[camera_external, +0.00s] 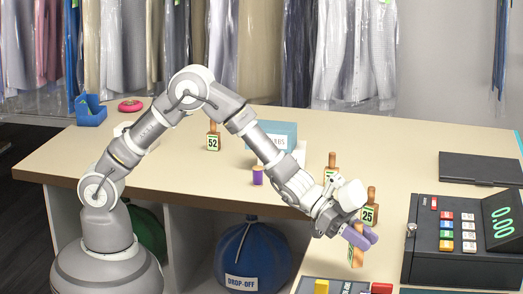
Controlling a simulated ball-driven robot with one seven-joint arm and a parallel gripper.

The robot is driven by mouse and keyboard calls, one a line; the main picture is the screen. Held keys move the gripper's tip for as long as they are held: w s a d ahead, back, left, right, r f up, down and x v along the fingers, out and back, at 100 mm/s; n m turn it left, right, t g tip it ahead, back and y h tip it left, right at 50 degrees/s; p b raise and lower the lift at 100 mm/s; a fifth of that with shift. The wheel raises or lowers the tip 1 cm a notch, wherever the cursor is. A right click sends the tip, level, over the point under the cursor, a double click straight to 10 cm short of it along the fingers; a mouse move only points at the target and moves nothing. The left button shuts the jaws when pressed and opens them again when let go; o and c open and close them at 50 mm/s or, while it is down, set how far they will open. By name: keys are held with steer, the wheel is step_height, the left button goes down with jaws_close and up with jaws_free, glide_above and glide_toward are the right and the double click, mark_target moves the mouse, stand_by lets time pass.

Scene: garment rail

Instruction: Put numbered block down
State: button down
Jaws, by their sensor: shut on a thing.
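My gripper (358,238), with purple fingers, is at the front right of the counter, shut on a wooden numbered block (356,259). The block hangs below the fingers; its number is not readable and its upper part is hidden by the fingers. I cannot tell whether its lower end touches a surface. A block marked 25 (370,214) stands upright just behind my gripper. Another numbered block (331,173) stands farther back, partly hidden by my wrist. A block marked 52 (213,140) stands at the back middle of the counter (80,155).
A black cash register (462,240) stands close right of my gripper. A dark panel (345,287) with coloured pieces lies in front. A purple spool (258,175) and a teal box (275,131) are farther back. The counter's left side is mostly clear.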

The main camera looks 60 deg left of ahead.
steer(key=f, duration=0.1)
steer(key=f+b, duration=0.2)
steer(key=shift+w+d+f, duration=0.25)
steer(key=shift+f, duration=0.15)
steer(key=shift+r, duration=0.15)
steer(key=c, duration=0.9)
jaws_free()
steer(key=p+v, duration=0.3)
steer(key=v, duration=0.9)
